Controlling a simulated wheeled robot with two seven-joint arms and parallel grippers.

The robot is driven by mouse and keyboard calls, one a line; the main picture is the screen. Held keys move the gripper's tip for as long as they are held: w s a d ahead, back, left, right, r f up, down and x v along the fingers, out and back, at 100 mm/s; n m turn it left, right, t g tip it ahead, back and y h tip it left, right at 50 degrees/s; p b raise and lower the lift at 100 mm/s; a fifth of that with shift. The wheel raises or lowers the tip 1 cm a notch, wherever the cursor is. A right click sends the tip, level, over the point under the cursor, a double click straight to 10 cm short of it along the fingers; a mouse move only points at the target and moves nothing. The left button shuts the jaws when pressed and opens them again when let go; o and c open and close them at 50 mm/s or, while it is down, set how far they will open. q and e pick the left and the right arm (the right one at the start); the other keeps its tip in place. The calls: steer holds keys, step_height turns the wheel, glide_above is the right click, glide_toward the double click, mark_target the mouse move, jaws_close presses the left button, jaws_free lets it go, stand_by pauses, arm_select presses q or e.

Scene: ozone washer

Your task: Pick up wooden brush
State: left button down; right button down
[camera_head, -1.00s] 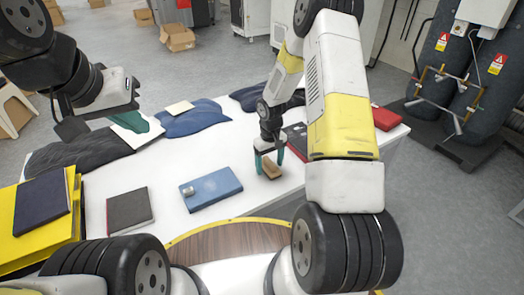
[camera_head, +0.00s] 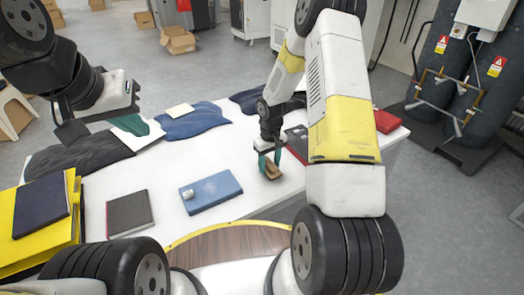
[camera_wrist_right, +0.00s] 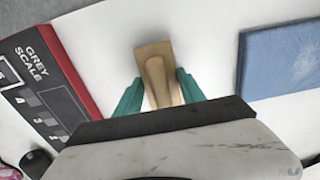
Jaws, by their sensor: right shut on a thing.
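The wooden brush (camera_head: 272,173) is a small tan block near the front right of the white table (camera_head: 165,185). My right gripper (camera_head: 269,160) points down at it, with its teal fingers on either side. In the right wrist view the brush (camera_wrist_right: 156,68) lies between the two teal fingers (camera_wrist_right: 160,93), its far end sticking out past them. The gripper is shut on it. The brush is at or just above the tabletop; I cannot tell which. My left gripper (camera_head: 100,110) is at the upper left, far from the brush, and its finger opening is unclear.
A blue book (camera_head: 211,192) lies left of the brush. A grey-scale card box (camera_head: 297,138) lies close behind it, and a red box (camera_head: 386,121) at the right end. Dark clothes (camera_head: 75,155) and a dark notebook (camera_head: 129,213) are further left. Bare tabletop lies between these things.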

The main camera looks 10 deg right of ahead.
step_height(320, 180, up, 2)
steer(key=shift+r, duration=0.25)
steer(key=s+r, duration=0.1)
steer(key=s, duration=1.5)
steer(key=shift+d+r, duration=0.15)
steer(key=shift+d, duration=0.1)
